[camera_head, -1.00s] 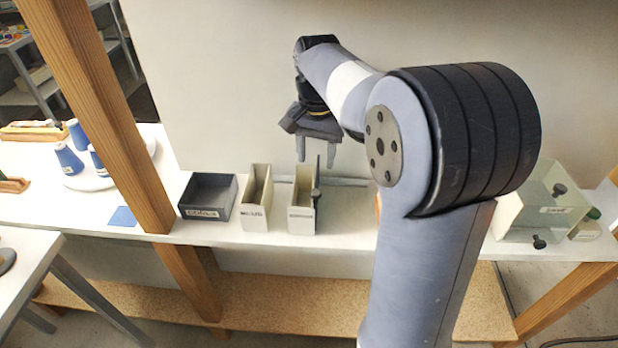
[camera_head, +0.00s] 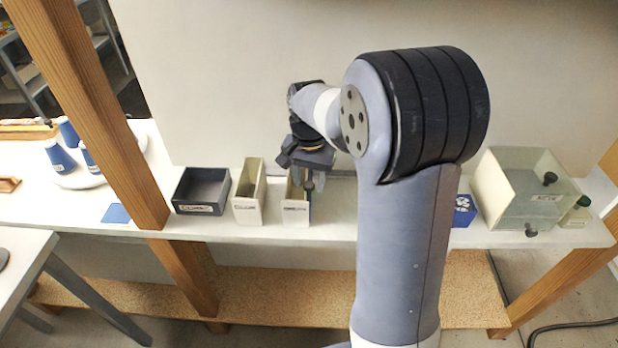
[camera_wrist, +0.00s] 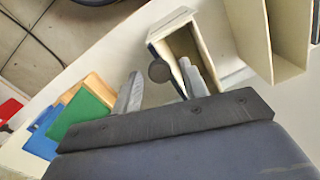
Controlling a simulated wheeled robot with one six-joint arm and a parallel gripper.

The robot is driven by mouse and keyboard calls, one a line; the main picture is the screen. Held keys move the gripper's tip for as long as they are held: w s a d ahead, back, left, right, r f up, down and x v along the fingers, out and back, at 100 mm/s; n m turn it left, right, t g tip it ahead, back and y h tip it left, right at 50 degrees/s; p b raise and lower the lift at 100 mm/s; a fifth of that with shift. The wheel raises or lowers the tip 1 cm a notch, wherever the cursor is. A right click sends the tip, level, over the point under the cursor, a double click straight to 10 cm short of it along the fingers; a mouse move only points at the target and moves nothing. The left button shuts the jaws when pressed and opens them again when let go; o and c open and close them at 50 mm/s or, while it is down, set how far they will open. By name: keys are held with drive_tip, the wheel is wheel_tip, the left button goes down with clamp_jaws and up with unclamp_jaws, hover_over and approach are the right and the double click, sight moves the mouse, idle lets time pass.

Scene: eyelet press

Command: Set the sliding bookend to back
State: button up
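A dark round knob (camera_wrist: 159,71) sits by a narrow dark plate beside a cream box in the wrist view. This looks like the sliding bookend, though I cannot be sure; in the head view a dark upright piece (camera_head: 309,185) shows at that box. My gripper (camera_wrist: 160,68) is open, with one finger on each side of the knob in the picture. I cannot tell whether either finger touches it. In the head view my gripper (camera_head: 307,174) points down over the cream box's right side, partly hiding the plate.
The narrow cream box (camera_head: 295,213) stands beside a second cream box (camera_head: 247,208) and a dark tray (camera_head: 202,207). Green (camera_wrist: 84,115) and blue (camera_wrist: 42,130) blocks show in the wrist view. A clear-sided case (camera_head: 530,205) with dark knobs stands at right. My arm hides part of the shelf.

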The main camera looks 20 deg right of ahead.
clamp_jaws()
idle(0.3)
drive_tip(key=s+d, duration=0.3)
drive_tip(key=d, duration=0.6)
drive_tip(key=shift+d, duration=0.4)
drive_tip(key=shift+o, duration=0.7)
unclamp_jaws()
drive_tip(key=shift+s+d, duration=0.1)
drive_tip(key=shift+d, duration=0.05)
drive_tip(key=shift+r, duration=0.1)
wheel_tip(320, 180, up, 11)
